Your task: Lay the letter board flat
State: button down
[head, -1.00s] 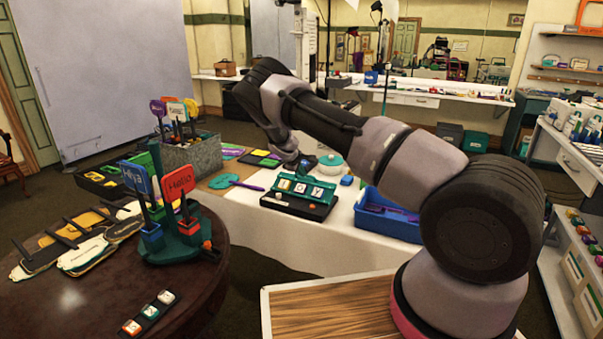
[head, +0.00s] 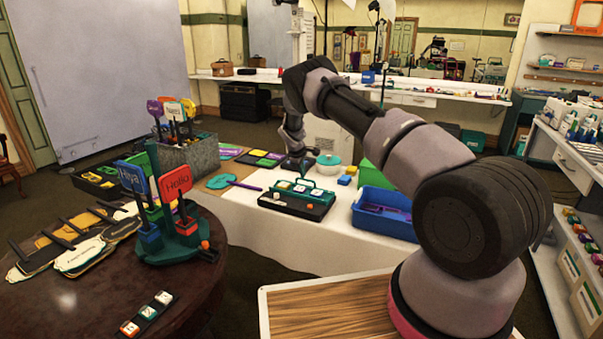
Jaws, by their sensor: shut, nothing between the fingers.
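The letter board (head: 318,199) is a teal panel with a handle-like bar at its top and white letter tiles (head: 300,189). It sits on a black base (head: 290,206) on the white-covered table. It leans back at a low angle; I cannot tell whether it is fully flat. My gripper (head: 301,172) points down just behind the board's top bar, small and dark in the head view. It is shut and empty. I cannot tell whether its fingertips touch the bar.
A blue bin (head: 385,225) stands right of the board, with a green box (head: 372,177) behind it. A round table (head: 75,295) with speech-bubble signs is at left.

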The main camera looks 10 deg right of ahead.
jog(key=shift+w+d+f, duration=0.55)
jog(key=shift+w+f, duration=0.05)
jog(key=shift+f, duration=0.05)
jog(key=shift+d+f, duration=0.1)
jog(key=shift+f, duration=0.05)
dwell(0.4)
